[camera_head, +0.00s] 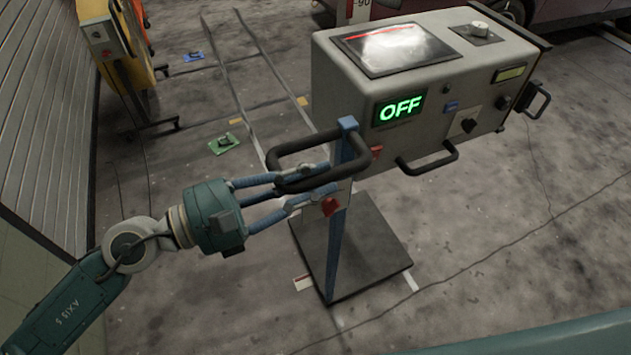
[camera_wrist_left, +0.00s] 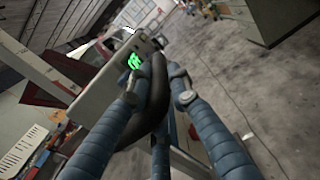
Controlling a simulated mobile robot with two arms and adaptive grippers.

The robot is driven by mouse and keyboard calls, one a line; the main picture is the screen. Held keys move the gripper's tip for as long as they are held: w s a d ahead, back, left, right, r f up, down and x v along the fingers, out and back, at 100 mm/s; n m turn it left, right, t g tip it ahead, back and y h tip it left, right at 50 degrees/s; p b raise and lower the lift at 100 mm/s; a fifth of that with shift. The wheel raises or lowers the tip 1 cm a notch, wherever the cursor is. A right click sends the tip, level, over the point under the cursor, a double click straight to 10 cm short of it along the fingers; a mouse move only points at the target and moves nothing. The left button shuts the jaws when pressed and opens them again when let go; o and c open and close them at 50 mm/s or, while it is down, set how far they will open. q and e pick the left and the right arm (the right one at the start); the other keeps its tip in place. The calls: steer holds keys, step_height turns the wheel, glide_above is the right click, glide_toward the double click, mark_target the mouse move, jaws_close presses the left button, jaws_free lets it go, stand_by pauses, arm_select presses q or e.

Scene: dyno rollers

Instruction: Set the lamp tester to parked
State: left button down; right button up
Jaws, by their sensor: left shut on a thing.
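The lamp tester (camera_head: 345,105) is a grey box on a post with a flat dark base plate (camera_head: 365,258). Its green display (camera_head: 400,108) reads OFF. A black loop handle (camera_head: 305,142) sticks out at its left side. My left gripper (camera_head: 322,180) is shut on this handle, its blue fingers around the lower bar. The left wrist view shows the dark handle (camera_wrist_left: 158,85) between the fingers, with the grey box (camera_wrist_left: 103,100) and its green display (camera_wrist_left: 134,61) behind. My right gripper is not in view.
A yellow cart (camera_head: 125,45) with a grey box stands at the upper left, by a ribbed wall (camera_head: 50,110). A green item (camera_head: 223,143) lies on the floor. A car (camera_head: 560,8) is behind the tester. The floor to the right is largely clear.

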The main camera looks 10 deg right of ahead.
arm_select(q)
steer(key=c, duration=1.6)
jaws_free()
steer(key=shift+s+r, duration=0.15)
steer(key=shift+r, duration=0.4)
steer(key=shift+c, duration=0.2)
steer(key=shift+s+d, duration=0.1)
steer(key=shift+s, duration=0.05)
steer(key=shift+f, duration=0.3)
steer(key=shift+a+f, duration=0.15)
steer(key=shift+a, duration=0.3)
steer(key=v, duration=1.1)
